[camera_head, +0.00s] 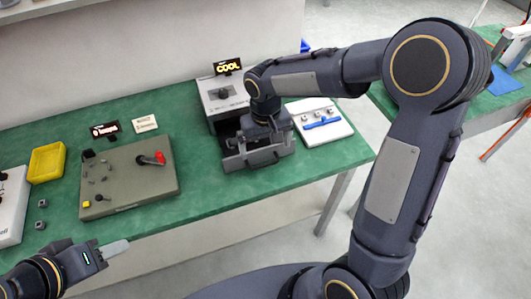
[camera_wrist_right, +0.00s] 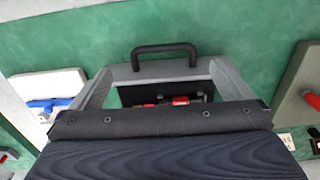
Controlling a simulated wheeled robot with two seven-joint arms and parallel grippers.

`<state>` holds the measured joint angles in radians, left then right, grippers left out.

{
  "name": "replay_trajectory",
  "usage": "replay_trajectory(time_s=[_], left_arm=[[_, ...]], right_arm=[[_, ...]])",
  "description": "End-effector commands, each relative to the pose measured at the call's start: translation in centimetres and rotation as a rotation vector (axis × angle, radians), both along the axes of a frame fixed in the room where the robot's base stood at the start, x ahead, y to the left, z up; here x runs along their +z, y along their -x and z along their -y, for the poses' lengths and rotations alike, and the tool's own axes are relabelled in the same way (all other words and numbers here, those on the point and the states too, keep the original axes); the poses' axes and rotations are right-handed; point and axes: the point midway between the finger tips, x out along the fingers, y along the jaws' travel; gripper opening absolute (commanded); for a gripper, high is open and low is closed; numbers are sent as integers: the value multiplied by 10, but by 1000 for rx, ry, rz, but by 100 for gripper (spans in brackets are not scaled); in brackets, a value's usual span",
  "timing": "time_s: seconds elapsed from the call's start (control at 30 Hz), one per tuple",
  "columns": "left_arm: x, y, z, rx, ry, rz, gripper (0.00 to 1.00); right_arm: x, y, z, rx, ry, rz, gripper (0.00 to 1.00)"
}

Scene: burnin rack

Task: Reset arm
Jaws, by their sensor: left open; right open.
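My right gripper (camera_head: 262,141) points down over the open grey drawer (camera_head: 255,158) of the box with the "COOL" sign. The arm hides part of the drawer, and I cannot make out its fingertips. In the right wrist view the dark gripper body covers the lower part. Beyond it shows the drawer's black handle (camera_wrist_right: 164,48) and small red and dark items (camera_wrist_right: 180,100) inside the drawer. My left gripper (camera_head: 115,248) is at the lower left, in front of the table edge, open and holding nothing that I can see.
The grey box (camera_head: 220,92) stands behind the drawer. A white board (camera_head: 318,132) with a blue part is to its right. A grey-green panel (camera_head: 128,182) with a red lever, a yellow bin (camera_head: 47,162) and small grey blocks (camera_head: 41,213) are on the left. Green tabletop is free between.

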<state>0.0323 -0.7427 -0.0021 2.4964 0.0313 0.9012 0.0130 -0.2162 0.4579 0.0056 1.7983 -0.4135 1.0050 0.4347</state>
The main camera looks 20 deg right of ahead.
Motion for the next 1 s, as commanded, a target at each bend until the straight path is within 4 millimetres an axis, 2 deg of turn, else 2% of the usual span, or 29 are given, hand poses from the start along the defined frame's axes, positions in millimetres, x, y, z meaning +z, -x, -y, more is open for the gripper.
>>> replay_trajectory(time_s=[0.17, 0.73, 0.87, 1.0], left_arm=[[0, 0, 0, 0, 0, 0, 42], [0, 0, 0, 0, 0, 0, 42], [0, 0, 0, 0, 0, 0, 42], [0, 0, 0, 0, 0, 0, 42]], right_arm=[[13, 0, 0, 1, 0, 0, 100], [18, 3, 3, -5, -8, 6, 100], [37, 22, 17, -28, -53, 40, 100], [67, 65, 40, -69, -141, 116, 100]])
